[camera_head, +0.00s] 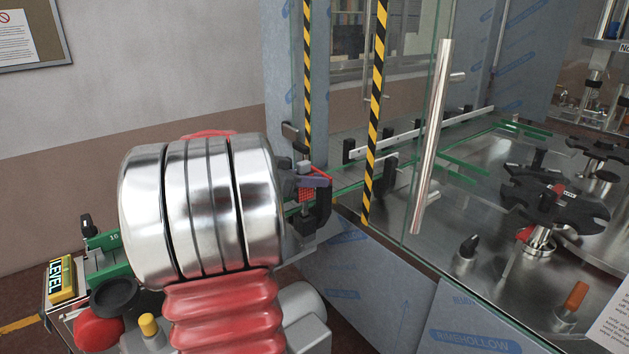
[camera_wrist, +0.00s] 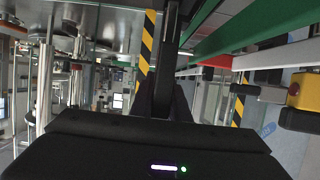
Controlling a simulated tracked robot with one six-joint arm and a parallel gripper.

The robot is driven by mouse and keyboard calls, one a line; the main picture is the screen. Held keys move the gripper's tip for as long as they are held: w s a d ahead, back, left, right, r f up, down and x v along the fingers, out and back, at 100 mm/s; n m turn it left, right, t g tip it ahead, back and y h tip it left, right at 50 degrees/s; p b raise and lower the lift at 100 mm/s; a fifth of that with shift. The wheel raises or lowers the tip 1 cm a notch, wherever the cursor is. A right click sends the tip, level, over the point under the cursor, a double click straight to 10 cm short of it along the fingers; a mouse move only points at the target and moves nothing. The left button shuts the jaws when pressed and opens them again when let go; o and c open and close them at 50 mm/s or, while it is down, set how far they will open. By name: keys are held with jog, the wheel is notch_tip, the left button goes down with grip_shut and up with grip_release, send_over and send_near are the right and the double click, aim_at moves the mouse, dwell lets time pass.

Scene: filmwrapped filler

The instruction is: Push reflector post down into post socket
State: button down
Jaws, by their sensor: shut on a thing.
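In the head view, a small red reflector (camera_head: 306,195) shows beside the conveyor, just right of my silver arm link. A short grey post top (camera_head: 304,166) rises above it, and I take these as the reflector post. Dark bracket-like parts crowd around it, and I cannot tell them all apart. In the wrist view, my gripper (camera_wrist: 166,88) is shut, with a dark upright bar in line with its fingers. The post socket is not clearly visible, so I cannot tell how deep the post sits.
A green conveyor with a white guide rail (camera_head: 420,130) runs to the back right. A glass door with a steel handle (camera_head: 434,140) and striped yellow-black edges (camera_head: 375,110) stands close on the right.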

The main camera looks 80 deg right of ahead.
jog(key=shift+a+f, duration=0.1)
jog(key=shift+f, duration=0.45)
dwell(0.4)
jog(key=c, duration=1.6)
grip_release()
jog(key=v, duration=0.9)
jog(key=r+v, duration=0.1)
jog(key=v, duration=0.4)
